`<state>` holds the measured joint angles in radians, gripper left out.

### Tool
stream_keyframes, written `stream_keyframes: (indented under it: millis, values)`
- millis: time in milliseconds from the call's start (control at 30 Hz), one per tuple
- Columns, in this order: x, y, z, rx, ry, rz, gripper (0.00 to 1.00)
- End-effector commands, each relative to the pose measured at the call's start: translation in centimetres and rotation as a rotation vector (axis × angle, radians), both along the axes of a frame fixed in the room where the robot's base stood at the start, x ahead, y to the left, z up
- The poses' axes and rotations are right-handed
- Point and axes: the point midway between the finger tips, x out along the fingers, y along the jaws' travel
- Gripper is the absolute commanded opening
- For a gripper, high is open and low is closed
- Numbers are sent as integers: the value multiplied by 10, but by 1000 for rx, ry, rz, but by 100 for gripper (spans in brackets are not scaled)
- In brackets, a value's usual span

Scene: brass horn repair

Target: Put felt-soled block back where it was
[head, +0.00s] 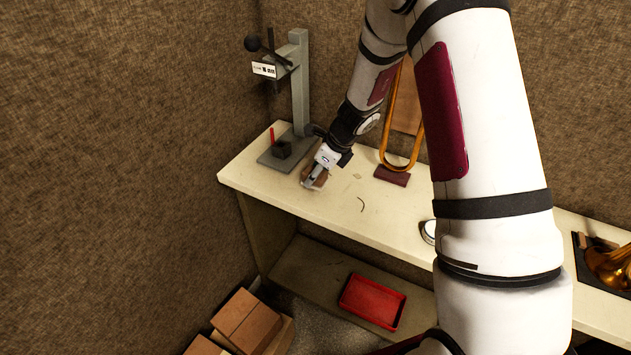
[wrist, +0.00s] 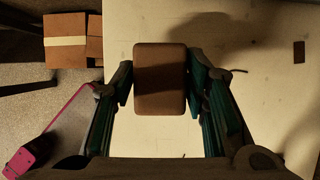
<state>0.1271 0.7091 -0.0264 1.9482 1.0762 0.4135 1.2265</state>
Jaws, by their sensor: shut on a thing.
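A brown block with rounded edges, which looks like the felt-soled block (wrist: 160,80), sits between the two fingers of my gripper (wrist: 162,95) in the wrist view. The fingers press on its left and right sides. In the head view my gripper (head: 315,181) points down at the left end of the workbench (head: 270,187), with the block (head: 308,180) partly hidden by it. Its sole does not show. I cannot tell whether the block touches the bench top.
A brass slide (head: 386,125) stands on a dark red base (head: 391,175) to the right. A red tray (head: 371,302) lies on the lower shelf. Cardboard boxes (head: 246,320) stand below.

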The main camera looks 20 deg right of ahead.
Motion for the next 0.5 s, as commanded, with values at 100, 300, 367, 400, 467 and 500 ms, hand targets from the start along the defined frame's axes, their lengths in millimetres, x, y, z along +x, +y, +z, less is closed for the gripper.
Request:
stream_keyframes:
  millis: [100, 300, 367, 400, 467, 500]
  values:
    - [5, -1, -8, 1, 5, 1, 6]
    - [5, -1, -31, 1, 2, -1, 6]
    - [5, -1, -34, 0, 1, 0, 6]
    - [6, -1, -35, 0, 0, 1, 6]
    - [6, -1, -36, 0, 0, 2, 6]
    - [6, -1, -36, -1, -1, 2, 6]
